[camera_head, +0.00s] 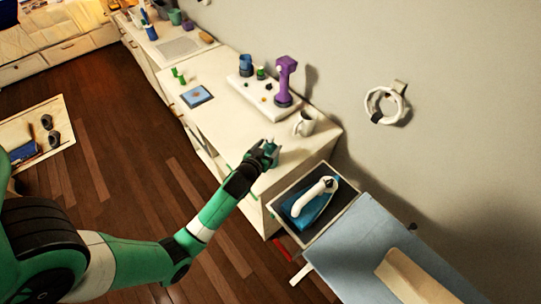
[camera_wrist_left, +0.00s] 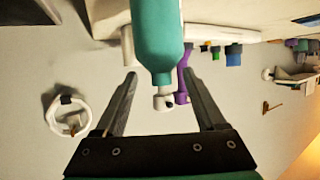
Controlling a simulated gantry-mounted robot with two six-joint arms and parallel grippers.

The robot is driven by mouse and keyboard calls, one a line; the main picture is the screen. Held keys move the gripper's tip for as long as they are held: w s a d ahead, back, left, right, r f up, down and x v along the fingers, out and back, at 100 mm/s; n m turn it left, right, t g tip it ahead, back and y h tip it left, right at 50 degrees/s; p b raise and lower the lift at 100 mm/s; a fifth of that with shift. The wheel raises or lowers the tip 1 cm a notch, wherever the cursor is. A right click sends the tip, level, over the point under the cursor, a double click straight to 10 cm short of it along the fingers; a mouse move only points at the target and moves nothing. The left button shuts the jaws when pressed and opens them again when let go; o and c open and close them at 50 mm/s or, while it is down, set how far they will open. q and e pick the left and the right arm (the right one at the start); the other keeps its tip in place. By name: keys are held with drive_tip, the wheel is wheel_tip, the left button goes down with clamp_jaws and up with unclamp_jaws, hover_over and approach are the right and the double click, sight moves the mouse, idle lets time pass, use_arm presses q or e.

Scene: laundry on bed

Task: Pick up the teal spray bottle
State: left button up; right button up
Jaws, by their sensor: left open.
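The teal spray bottle (camera_wrist_left: 158,38) fills the top middle of the left wrist view, with its white nozzle (camera_wrist_left: 164,98) pointing down in that picture. In the head view, a small teal part of the bottle (camera_head: 271,149) shows at the end of my left gripper (camera_head: 265,153), over the counter's front corner. My left gripper (camera_wrist_left: 158,80) is open. The bottle lies between the lines of its two fingers, with gaps on both sides and no visible contact. Most of the bottle is hidden by the gripper in the head view. My right gripper is not in view.
On the white counter (camera_head: 225,75) stand a white mug (camera_head: 305,125), a purple tool (camera_head: 286,80) on a pale board and a blue flat item (camera_head: 197,96). A bin (camera_head: 283,205) holding a white curved object (camera_head: 312,196) stands to the right. A ring (camera_head: 371,104) hangs on the wall.

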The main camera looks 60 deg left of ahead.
use_arm(q)
drive_tip(key=x, duration=0.5)
drive_tip(key=shift+a+f+b, duration=0.15)
drive_tip(key=shift+b, duration=0.2)
drive_tip(key=shift+c, duration=0.3)
clamp_jaws()
drive_tip(key=shift+f, duration=0.1)
